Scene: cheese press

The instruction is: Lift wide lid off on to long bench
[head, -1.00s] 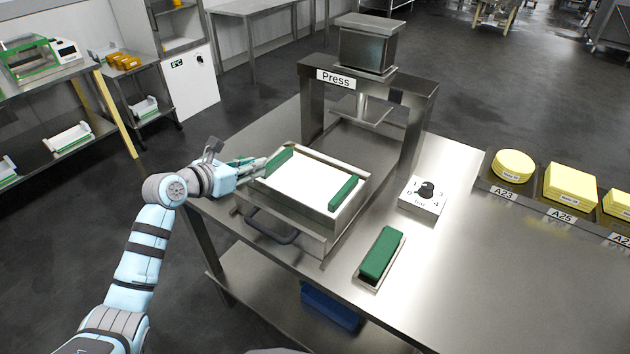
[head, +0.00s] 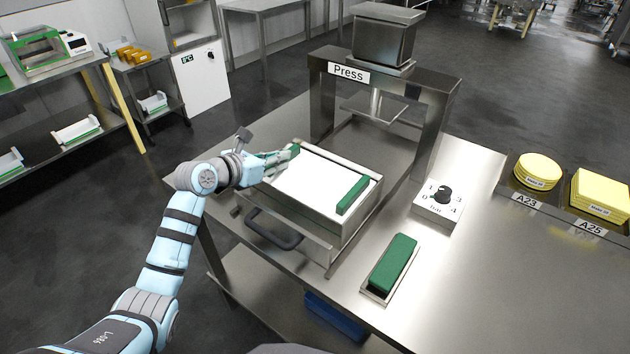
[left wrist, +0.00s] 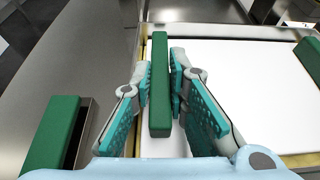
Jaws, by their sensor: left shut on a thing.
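The wide lid (head: 310,187) is a white plate with two green grips, lying on the steel press box (head: 320,233). My left gripper (head: 284,158) is at its far-left green grip, which the fingers partly hide in the head view. In the left wrist view the fingers (left wrist: 168,90) stand on both sides of that green grip (left wrist: 160,60), shut on it. The other green grip (head: 353,194) is free. The lid looks level on the box; I cannot tell any gap beneath it. My right gripper is not in view.
The press (head: 384,95) stands behind the box on the steel bench (head: 440,300). A dial box (head: 439,200) and a green block (head: 393,262) in a small tray are to the right. Yellow cheeses (head: 538,171) stand farther right. Bare bench lies between the tray and the cheeses.

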